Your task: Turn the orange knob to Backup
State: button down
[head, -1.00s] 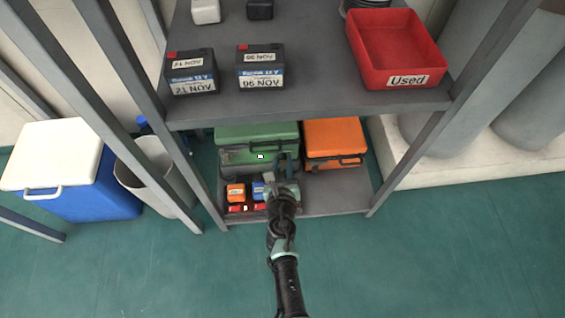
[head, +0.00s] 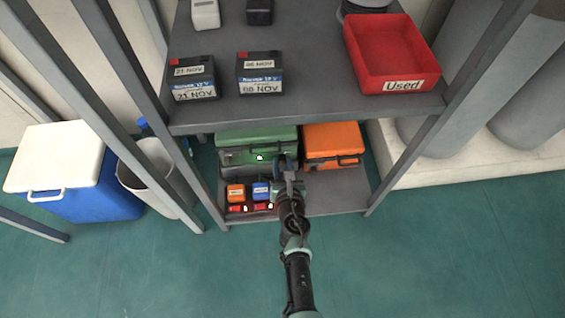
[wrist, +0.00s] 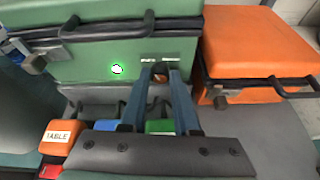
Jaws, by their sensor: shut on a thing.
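A green case (head: 256,140) stands on the lower shelf, and its front also shows in the wrist view (wrist: 85,64). In the head view my gripper (head: 283,165) reaches in at the case's lower right.
An orange case (head: 331,139) stands close on the right. Small orange (head: 236,192) and blue (head: 261,190) blocks sit left of my gripper. The upper shelf (head: 320,101) overhangs, with batteries and a red bin (head: 391,55). A shelf post (head: 410,155) rises at right.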

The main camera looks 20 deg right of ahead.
jog(key=shift+s+d+m+y+p, duration=0.15)
jog(key=shift+m+y+p, duration=0.35)
jog(key=shift+m, duration=0.6)
jog(key=shift+d+f+m+t+y+b, duration=0.15)
jog(key=shift+m+t+y+b, duration=0.1)
jog(key=shift+m+t+y, duration=0.25)
jog(key=shift+f+m+t+y+b, duration=0.15)
jog(key=shift+m+t+y+b, duration=0.2)
jog(key=shift+m, duration=0.35)
jog(key=m+b, duration=0.1)
jog(key=m+y, duration=0.1)
jog(key=shift+d+f+m+t+y+b, duration=0.1)
jog(key=shift+f+m+t+y+b, duration=0.15)
jog(key=shift+m+t+b, duration=0.1)
jog(key=shift+m+t+y+b, duration=0.5)
jog(key=shift+m+t+b, duration=0.1)
jog(key=shift+m+b, duration=0.8)
jog(key=shift+r, duration=0.1)
jog(key=c, duration=0.6)
grip_release()
jog(key=shift+c, duration=0.2)
